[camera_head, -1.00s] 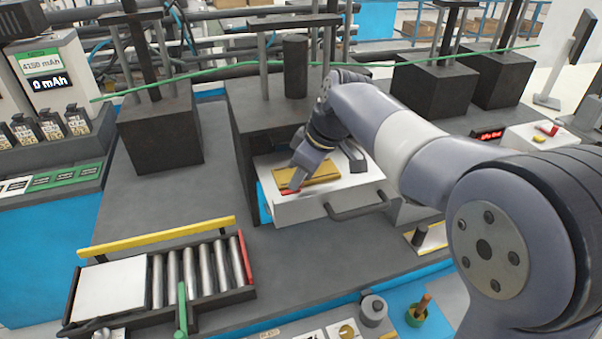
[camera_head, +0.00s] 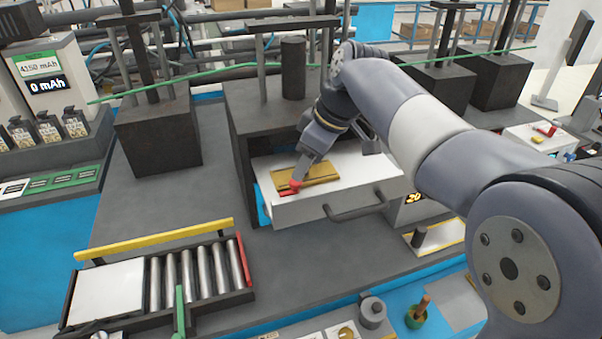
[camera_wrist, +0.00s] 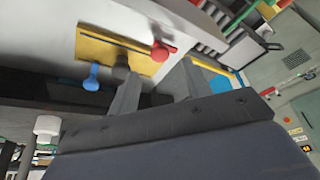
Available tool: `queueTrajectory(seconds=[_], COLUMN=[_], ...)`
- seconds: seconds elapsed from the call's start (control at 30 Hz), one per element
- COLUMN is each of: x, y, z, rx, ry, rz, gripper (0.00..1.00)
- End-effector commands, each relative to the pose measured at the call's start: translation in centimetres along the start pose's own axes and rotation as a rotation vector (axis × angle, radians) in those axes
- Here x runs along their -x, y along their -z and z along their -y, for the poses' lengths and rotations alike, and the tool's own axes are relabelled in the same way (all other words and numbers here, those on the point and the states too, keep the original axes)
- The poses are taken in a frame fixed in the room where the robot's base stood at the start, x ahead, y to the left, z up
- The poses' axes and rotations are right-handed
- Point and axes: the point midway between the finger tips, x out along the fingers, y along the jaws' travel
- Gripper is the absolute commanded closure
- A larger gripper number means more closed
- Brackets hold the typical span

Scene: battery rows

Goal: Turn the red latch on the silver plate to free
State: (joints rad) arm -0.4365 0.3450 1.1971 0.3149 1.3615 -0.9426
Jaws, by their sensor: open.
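The red latch (camera_head: 295,185) has a round knob and a short bar, at the front left of a gold plate (camera_head: 322,174). The gold plate lies on a pale silver-white drawer top (camera_head: 375,180). In the wrist view the red latch (camera_wrist: 160,52) is at the edge of the gold plate (camera_wrist: 105,50), with a blue knob (camera_wrist: 92,78) at another edge. My gripper (camera_head: 300,174) is just above and behind the red latch. In the wrist view its two fingers (camera_wrist: 158,88) are apart with nothing held between them. Contact with the latch cannot be told.
A dark handle (camera_head: 357,205) sticks out from the drawer front. A dark block press (camera_head: 255,115) stands behind the drawer. A roller tray (camera_head: 195,275) lies at the front left. A white box (camera_head: 530,138) with another red lever stands at the right.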

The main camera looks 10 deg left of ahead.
Motion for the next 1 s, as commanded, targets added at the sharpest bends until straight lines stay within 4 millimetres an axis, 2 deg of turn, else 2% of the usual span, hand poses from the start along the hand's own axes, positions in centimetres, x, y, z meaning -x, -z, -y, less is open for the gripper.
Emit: queueTrajectory(seconds=[0.1, 0.2, 0.4, 0.77, 0.87, 1.0], x=[2.5, 4.1, 5.9, 6.0, 5.5, 3.7], y=[0.0, 0.0, 0.0, 0.0, 0.0, -0.1], z=[-0.1, -0.1, 0.0, 0.0, 0.0, 0.1], rx=[0.000, -0.001, 0.000, 0.000, 0.000, 0.000], ry=[-0.003, -0.003, 0.000, 0.001, 0.002, 0.004], rz=[-0.002, -0.001, 0.000, 0.001, 0.002, 0.003], gripper=[0.53, 0.53, 0.53, 0.53, 0.53, 0.53])
